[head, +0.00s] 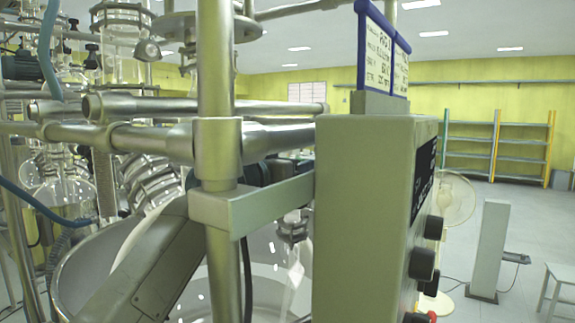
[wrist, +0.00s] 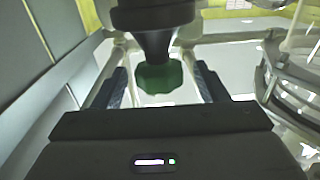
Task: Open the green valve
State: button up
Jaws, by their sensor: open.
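The green valve (wrist: 160,78) shows in the wrist view as a dark green knob under a black, rounded fitting (wrist: 152,18). My gripper (wrist: 163,84) is open, with one finger on each side of the green valve. Gaps show between the valve and both fingers, so they look apart from it. How deep the valve sits between the fingers is hard to tell. I cannot make out the valve or my fingertips in the head view.
A grey control box (head: 365,220) with black knobs stands close in front, beside an upright metal pole (head: 216,80). Metal rails (head: 190,108) and glassware (head: 65,190) crowd the left. Open floor lies to the right, with a grey pedestal (head: 489,250) and shelves (head: 495,145).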

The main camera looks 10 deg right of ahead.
jog(key=b+v, duration=0.3)
jog(key=v, duration=1.1)
jog(key=shift+w, duration=0.1)
